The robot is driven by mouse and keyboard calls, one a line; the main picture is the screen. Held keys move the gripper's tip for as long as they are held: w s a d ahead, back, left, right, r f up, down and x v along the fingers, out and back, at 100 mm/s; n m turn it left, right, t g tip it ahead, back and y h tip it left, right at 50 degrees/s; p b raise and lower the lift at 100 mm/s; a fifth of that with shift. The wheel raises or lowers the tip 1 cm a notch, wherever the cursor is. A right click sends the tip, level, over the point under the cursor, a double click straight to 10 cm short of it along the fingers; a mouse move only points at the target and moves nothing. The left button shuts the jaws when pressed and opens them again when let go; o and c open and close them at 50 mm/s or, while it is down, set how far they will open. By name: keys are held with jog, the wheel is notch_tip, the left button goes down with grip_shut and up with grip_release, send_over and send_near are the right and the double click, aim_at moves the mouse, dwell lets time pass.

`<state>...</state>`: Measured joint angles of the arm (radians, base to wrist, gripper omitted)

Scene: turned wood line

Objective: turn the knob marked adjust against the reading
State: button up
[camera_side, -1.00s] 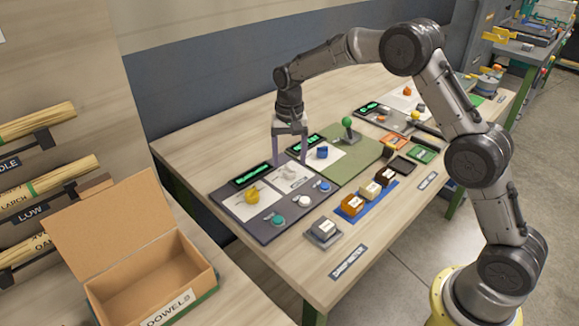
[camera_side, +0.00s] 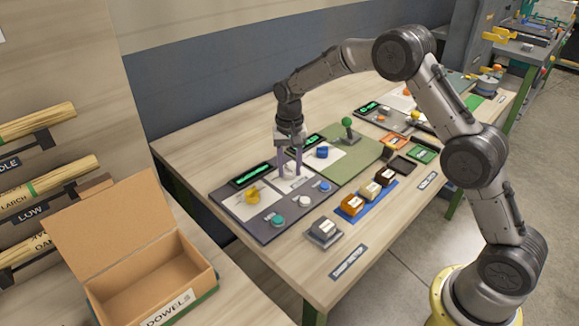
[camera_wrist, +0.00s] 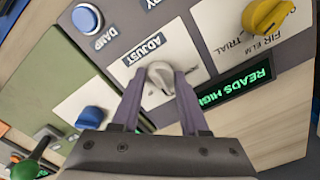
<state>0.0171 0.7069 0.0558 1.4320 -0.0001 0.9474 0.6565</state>
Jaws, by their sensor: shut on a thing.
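The knob marked adjust (camera_wrist: 159,77) is a pale grey-white knob on a white card in the wrist view. My gripper (camera_wrist: 158,88) has its two purple-grey fingers on either side of it, shut on it. In the side view my gripper (camera_side: 290,172) reaches down to the same card on the dark panel, and its fingers largely hide the knob. The reading is a green-lit display (camera_wrist: 236,86) beside the card, showing "READS HIGH" with its end cut off by my finger or the frame. It also shows in the side view (camera_side: 250,174), too small to read.
A yellow knob (camera_wrist: 265,16) and a blue knob (camera_wrist: 90,117) stand on neighbouring cards. A blue button (camera_wrist: 86,18) marked damp is close by. A green-topped lever (camera_side: 347,122) stands on the green panel. An open cardboard box (camera_side: 150,265) is at lower left.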

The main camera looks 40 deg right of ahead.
aim_at(290, 167)
jog(key=shift+n, duration=0.3)
grip_shut()
jog(key=n, duration=1.1)
jog(key=shift+r, duration=0.1)
jog(key=shift+n, duration=0.3)
jog(key=o, duration=1.1)
grip_release()
jog(key=shift+d, duration=0.1)
notch_tip(290, 167, up, 14)
jog(key=shift+f, duration=0.1)
